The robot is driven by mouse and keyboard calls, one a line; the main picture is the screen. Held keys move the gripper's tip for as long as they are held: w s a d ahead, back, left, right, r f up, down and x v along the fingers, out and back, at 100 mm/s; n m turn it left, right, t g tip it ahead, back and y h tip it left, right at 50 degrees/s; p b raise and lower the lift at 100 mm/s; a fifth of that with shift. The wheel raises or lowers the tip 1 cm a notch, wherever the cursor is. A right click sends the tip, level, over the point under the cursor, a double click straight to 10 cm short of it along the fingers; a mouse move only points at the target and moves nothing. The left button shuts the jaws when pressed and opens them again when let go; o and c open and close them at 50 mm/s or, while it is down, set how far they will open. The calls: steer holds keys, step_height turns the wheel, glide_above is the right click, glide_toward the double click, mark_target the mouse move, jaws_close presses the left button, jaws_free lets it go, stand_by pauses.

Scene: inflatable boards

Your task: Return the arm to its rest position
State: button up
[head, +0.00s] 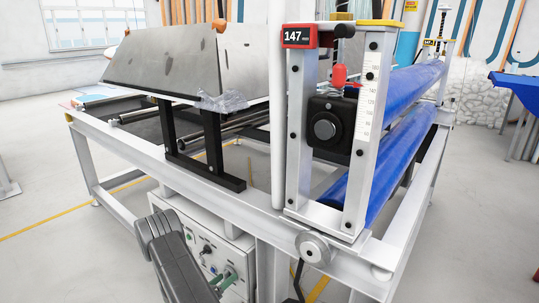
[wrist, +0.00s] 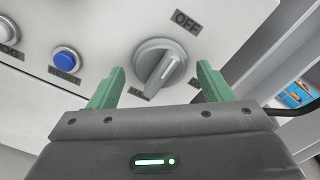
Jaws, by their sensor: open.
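My arm (head: 170,255) shows at the bottom of the head view, bent down in front of the white control box (head: 205,240) under the machine frame. My gripper (wrist: 160,88) is open in the wrist view, its two green fingers apart. A grey rotary knob (wrist: 160,65) lies between and beyond the fingertips, with no finger seen touching it. An "OFF" label (wrist: 187,22) is above right of the knob. The lower label is partly hidden. In the head view a green fingertip (head: 225,280) shows close to the box front.
A blue button (wrist: 66,60) is left of the knob. The machine's frame (head: 150,155) stands right above the box. Blue rollers (head: 400,140) and a post with a "147" display (head: 298,37) are on the right. Open floor (head: 70,250) lies to the left.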

steer(key=shift+m+p, duration=1.25)
steer(key=shift+m, duration=1.85)
